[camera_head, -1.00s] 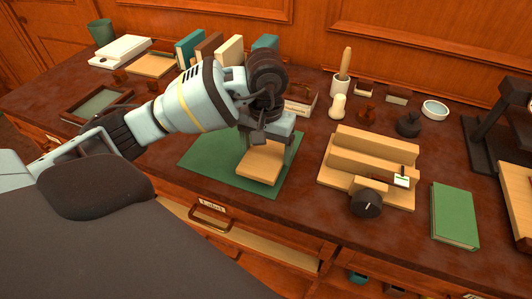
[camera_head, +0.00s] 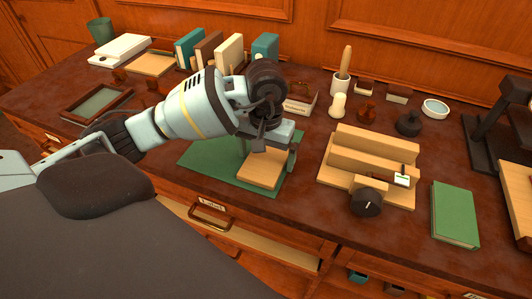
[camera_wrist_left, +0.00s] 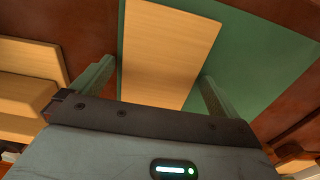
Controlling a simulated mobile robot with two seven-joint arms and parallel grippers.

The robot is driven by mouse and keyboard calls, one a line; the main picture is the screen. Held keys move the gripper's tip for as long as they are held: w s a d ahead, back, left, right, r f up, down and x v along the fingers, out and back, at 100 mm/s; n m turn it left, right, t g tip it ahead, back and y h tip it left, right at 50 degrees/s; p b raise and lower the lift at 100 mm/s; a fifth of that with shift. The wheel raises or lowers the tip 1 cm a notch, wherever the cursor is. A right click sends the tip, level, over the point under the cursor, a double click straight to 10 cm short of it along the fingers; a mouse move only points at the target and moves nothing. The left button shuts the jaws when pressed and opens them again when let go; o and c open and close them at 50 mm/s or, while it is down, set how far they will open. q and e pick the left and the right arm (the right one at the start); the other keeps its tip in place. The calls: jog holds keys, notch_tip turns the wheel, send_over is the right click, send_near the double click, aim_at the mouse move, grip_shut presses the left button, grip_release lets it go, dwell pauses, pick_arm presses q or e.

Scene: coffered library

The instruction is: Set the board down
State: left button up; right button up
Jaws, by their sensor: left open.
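The board (camera_head: 262,171) is a flat, pale wooden rectangle. It lies on the green mat (camera_head: 208,152) near the front edge of the desk. My left gripper (camera_head: 267,156) is over the board's far part, pointing down, with its fingers apart. In the left wrist view the board (camera_wrist_left: 168,50) shows between the two grey-green fingers, with green showing beside it near the right finger. The gripper hides the board's far end in the head view. My right gripper is out of view.
A stepped wooden rack (camera_head: 362,168) with a dark knob stands right of the mat. A green book (camera_head: 454,214) lies further right. Upright books (camera_head: 228,52) and a small card box (camera_head: 300,103) stand behind. A framed tray (camera_head: 97,101) lies at left.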

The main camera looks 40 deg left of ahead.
aim_at(266, 159)
pick_arm(q)
notch_tip(266, 159, up, 12)
jog(key=p, duration=0.1)
jog(key=shift+r, duration=0.15)
